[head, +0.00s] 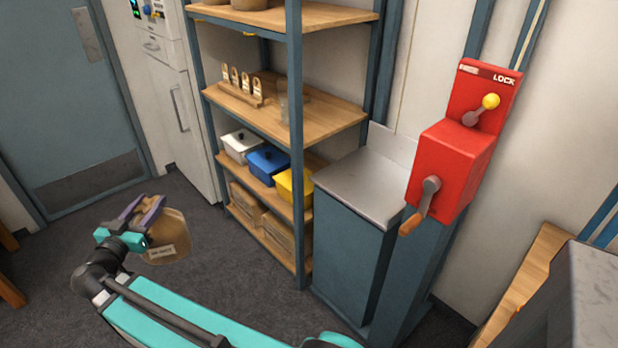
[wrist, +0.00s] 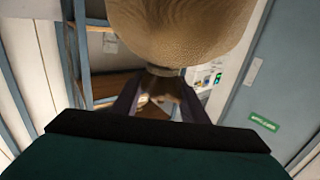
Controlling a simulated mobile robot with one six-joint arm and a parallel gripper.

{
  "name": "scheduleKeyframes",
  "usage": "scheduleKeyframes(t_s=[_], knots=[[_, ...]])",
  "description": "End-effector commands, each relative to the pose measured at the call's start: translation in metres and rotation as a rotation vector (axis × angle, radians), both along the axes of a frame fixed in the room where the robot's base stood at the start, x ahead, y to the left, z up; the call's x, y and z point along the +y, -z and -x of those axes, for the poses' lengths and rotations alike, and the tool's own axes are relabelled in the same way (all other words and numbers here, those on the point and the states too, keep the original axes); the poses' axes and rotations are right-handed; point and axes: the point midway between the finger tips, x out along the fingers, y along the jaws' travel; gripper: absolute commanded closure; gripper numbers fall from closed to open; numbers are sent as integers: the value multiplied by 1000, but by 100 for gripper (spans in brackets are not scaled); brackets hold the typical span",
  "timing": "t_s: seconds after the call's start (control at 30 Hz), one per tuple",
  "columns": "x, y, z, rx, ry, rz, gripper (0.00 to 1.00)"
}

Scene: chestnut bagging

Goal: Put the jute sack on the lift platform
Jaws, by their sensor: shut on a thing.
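The jute sack (head: 168,238) is tan with a small white label and hangs above the floor at the left in the head view. My gripper (head: 146,212), with purple jaws, is shut on its top. In the wrist view the sack (wrist: 185,30) fills the top middle, its neck between my gripper's jaws (wrist: 158,95). The lift platform appears to be the bare grey metal plate (head: 368,183) on a blue column, right of the shelves. The sack is well to its left, apart from it.
A red crank box (head: 452,165) marked LOCK, with a yellow-knobbed lever, stands right of the platform. A shelf rack (head: 297,150) holding bins (head: 268,163) and boxes stands between sack and platform. A grey-topped block (head: 592,295) is at lower right. Floor around the sack is clear.

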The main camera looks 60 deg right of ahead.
Motion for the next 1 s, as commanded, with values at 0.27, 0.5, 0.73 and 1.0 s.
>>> scheduleKeyframes(t_s=[0.27, 0.5, 0.73, 1.0], knots=[[-47, -6, 6, -2, 68, 4, 100], [-87, -9, 14, -1, 124, 2, 100], [-124, -14, 24, -1, 178, 0, 100], [-168, -19, 39, -1, 240, 1, 100]])
